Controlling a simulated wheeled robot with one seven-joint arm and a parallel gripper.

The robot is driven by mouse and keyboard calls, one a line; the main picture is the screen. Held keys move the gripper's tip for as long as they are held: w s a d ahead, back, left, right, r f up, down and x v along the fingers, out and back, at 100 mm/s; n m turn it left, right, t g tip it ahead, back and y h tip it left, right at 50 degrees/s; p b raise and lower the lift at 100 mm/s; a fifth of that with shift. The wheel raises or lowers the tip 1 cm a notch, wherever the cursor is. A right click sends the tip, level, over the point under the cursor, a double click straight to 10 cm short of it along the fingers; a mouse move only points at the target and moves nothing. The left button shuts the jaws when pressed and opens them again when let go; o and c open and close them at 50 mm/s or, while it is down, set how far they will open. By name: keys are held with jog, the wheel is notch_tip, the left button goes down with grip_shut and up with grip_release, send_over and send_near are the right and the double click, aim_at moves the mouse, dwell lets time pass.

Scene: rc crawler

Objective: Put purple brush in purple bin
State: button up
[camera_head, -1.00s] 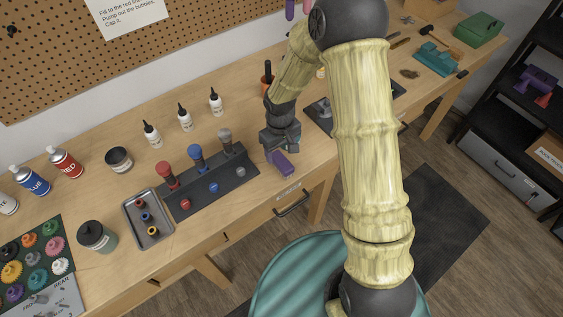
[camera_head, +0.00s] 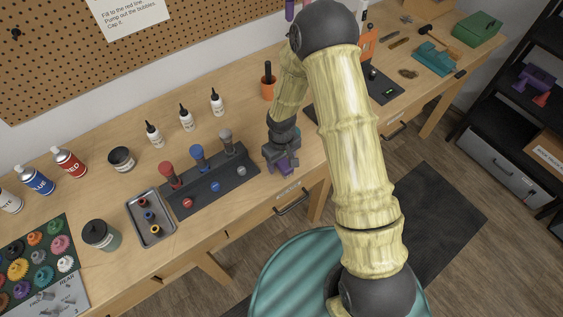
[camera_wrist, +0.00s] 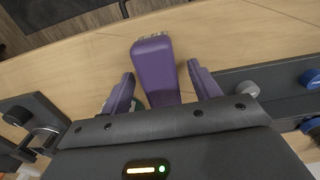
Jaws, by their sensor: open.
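The purple brush (camera_wrist: 154,72) lies on the wooden bench top, its pale bristle end toward the bench's front edge in the wrist view. In the head view only a small part of the brush (camera_head: 285,168) shows under my gripper. My gripper (camera_wrist: 160,70) is open, with one finger on each side of the brush. Gaps show between the brush and both fingers, so it is not clamped. My gripper also shows in the head view (camera_head: 281,168), low over the bench near its front edge. I cannot make out a purple bin for certain in either view.
A dark rack (camera_head: 215,183) with red, blue and grey tools stands just left of my gripper. A metal tray (camera_head: 150,218) lies further left. An orange cup (camera_head: 268,88) and white bottles (camera_head: 217,103) stand behind. Purple and red items (camera_head: 538,78) sit on the right shelf.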

dwell(0.3)
jog(key=c, duration=1.2)
jog(key=shift+o, duration=0.2)
notch_tip(320, 180, up, 10)
jog(key=shift+r+b, duration=0.1)
jog(key=shift+b, duration=0.95)
